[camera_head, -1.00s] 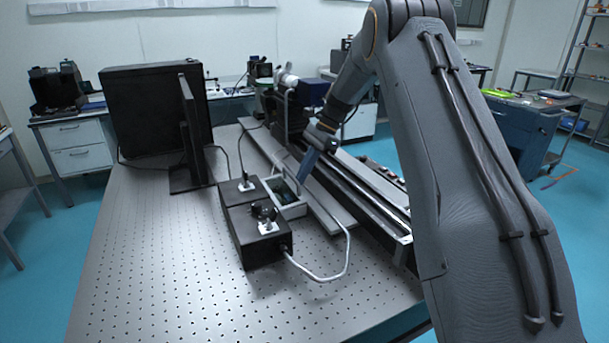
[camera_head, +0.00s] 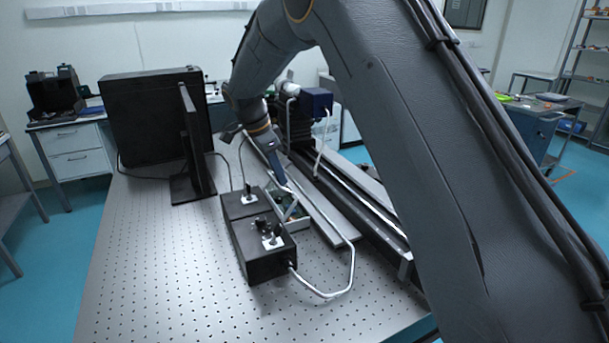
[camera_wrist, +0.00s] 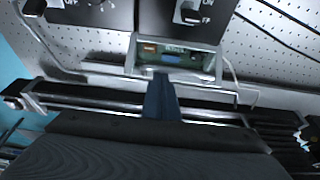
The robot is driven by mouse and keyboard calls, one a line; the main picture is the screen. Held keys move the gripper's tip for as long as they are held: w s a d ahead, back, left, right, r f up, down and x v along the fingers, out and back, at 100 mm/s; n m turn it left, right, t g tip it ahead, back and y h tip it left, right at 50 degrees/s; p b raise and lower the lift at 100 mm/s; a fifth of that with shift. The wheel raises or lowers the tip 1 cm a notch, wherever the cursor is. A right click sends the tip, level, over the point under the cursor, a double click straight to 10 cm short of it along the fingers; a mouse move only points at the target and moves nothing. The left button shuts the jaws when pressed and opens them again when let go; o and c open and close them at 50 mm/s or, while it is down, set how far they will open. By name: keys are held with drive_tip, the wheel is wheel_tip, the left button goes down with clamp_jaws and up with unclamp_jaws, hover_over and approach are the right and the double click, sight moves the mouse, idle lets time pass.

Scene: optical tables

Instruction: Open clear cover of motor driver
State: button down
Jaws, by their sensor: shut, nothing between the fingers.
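The motor driver (camera_head: 296,222) is a small pale-framed box beside the black switch boxes. In the wrist view it (camera_wrist: 132,58) shows a green board with coloured parts inside its frame. A pale glint (camera_head: 291,209) shows over it in the head view, but I cannot make out the clear cover or its angle. My gripper (camera_head: 281,182) points down at the far side of the driver, close to its edge. In the wrist view the shut, empty fingers (camera_wrist: 161,80) reach toward the driver's near rim. I cannot tell whether they touch it.
Two black switch boxes (camera_head: 262,262) stand left of the driver, with a pale cable (camera_head: 350,268) looping from the front one. A long rail (camera_head: 345,205) runs along the right. The perforated table's front left (camera_head: 150,270) is clear.

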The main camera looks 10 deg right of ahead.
drive_tip(key=shift+s+a+t+h+b, duration=0.15)
drive_tip(key=shift+a+b, duration=0.1)
drive_tip(key=shift+a, duration=0.2)
drive_tip(key=shift+s+a+t+h+b, duration=0.1)
drive_tip(key=shift+s+a+h+b, duration=0.15)
drive_tip(key=shift+a, duration=0.2)
drive_tip(key=shift+s+a+t+h+b, duration=0.1)
drive_tip(key=shift+a+b, duration=0.15)
drive_tip(key=shift+a, duration=0.2)
drive_tip(key=shift+r, duration=0.1)
